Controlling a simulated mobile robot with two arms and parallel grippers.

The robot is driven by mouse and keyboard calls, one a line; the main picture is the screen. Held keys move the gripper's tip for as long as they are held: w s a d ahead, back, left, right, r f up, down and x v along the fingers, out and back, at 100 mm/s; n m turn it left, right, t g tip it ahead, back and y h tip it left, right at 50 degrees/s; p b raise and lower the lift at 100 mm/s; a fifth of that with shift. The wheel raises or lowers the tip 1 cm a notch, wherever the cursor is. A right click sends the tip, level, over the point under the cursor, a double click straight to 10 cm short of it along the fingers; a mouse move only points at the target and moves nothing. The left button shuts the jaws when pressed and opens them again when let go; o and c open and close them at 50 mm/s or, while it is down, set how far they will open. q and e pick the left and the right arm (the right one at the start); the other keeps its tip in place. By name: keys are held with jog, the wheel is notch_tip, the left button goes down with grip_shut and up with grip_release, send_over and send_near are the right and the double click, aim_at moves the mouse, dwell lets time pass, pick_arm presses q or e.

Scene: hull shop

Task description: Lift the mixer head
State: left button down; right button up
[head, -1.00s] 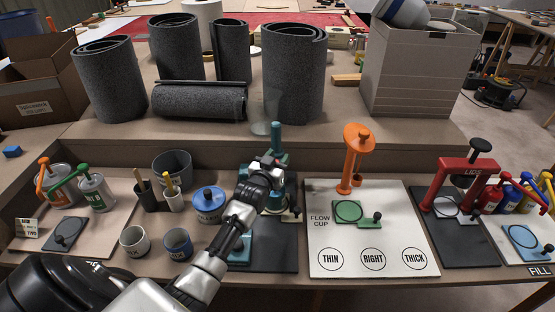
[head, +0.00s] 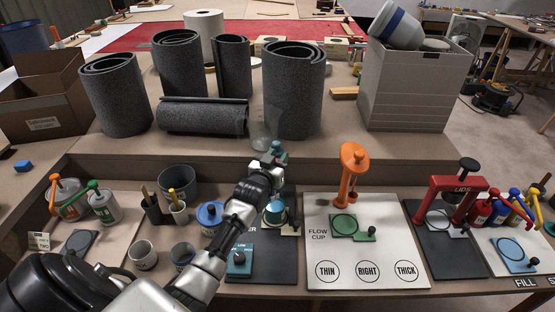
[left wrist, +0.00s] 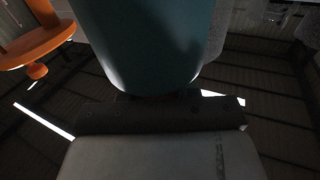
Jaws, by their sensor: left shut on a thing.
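The teal mixer (head: 275,213) stands on a dark mat in the middle of the bench, left of the flow cup board. Its blue base plate (head: 237,262), with a knob and a "LOW" label, is near the front. My left gripper (head: 270,168) is at the top of the mixer, shut on the mixer head (head: 279,150). The gripper and forearm hide much of the head and post. In the left wrist view, a large teal rounded surface (left wrist: 145,40) fills the top middle, right at the gripper. The head's exact tilt is unclear. My right gripper is out of view.
The orange flow cup stand (head: 353,165) rises right of the mixer on a white board (head: 320,250). Blue-lidded pot (head: 210,215) and small cups (head: 143,254) are on the left. A clear cylinder (head: 265,130) and grey rolls (head: 292,90) stand behind on the raised shelf.

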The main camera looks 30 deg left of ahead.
pick_arm(q)
notch_tip(320, 180, up, 4)
jog(key=shift+f+p, duration=0.15)
jog(key=shift+p, duration=0.7)
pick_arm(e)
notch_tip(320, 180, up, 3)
pick_arm(q)
jog(key=c, duration=0.8)
grip_release()
jog(key=shift+c, duration=0.2)
jog(key=shift+f, duration=0.1)
jog(key=shift+s+d+f, duration=0.1)
jog(key=shift+s+f, duration=0.05)
jog(key=shift+s, duration=0.35)
jog(key=s+d, duration=0.1)
jog(key=s, duration=0.8)
jog(key=shift+s+d+b, duration=0.25)
jog(key=shift+s+b, duration=0.1)
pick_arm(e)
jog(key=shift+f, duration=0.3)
